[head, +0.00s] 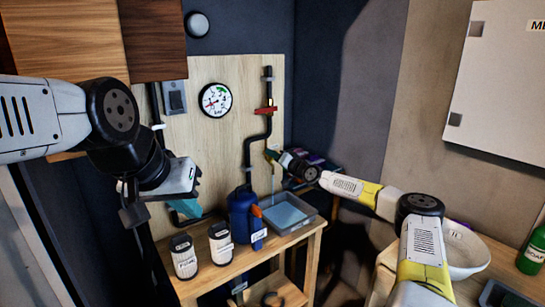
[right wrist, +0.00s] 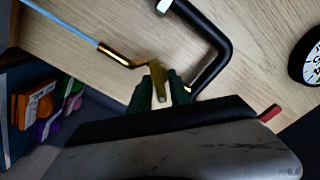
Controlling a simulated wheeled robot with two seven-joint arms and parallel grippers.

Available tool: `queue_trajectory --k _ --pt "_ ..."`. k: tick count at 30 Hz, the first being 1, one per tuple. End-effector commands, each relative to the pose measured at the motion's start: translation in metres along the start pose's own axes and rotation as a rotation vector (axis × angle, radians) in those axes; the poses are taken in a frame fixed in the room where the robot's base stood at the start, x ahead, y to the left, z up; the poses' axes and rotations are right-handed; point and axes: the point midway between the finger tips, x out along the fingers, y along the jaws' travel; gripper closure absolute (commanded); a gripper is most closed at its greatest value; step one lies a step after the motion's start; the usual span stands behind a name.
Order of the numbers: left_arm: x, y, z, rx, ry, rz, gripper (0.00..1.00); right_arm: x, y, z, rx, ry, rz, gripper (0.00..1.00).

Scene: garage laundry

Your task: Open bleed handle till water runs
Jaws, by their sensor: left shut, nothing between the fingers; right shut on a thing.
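My right gripper (right wrist: 160,88) is shut on the yellow bleed handle (right wrist: 157,72), its dark green fingers on either side of it. In the head view the right gripper (head: 278,156) is at the pipe's lower end. A brass spout (right wrist: 118,55) shows beside the handle. A thin blue water stream (right wrist: 58,24) comes from the spout. In the head view the stream (head: 272,184) falls into a grey tray (head: 309,222) holding blue water. My left gripper (head: 186,208), with teal fingers, is shut and empty at the left, above the bench.
A dial gauge (head: 216,100) and a black pipe with a red lever (head: 266,110) are on the wooden board. A blue container (head: 240,215) and two white-labelled jars (head: 184,257) (head: 220,243) stand on the bench left of the tray. A white bowl (head: 466,254) stands at the right.

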Motion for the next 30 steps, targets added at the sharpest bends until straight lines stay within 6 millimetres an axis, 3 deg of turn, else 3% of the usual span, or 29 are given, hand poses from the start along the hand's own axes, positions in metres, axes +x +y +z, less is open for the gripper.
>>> queue_trajectory --k 18,30 --pt "0.0 0.0 0.0 0.0 0.0 0.0 1.0 -0.0002 -0.0026 0.0011 -0.419 -0.002 0.002 1.0" --pt "0.0 0.0 0.0 0.0 0.0 0.0 1.0 -0.0002 -0.0033 0.0016 -0.516 -0.001 0.001 1.0"
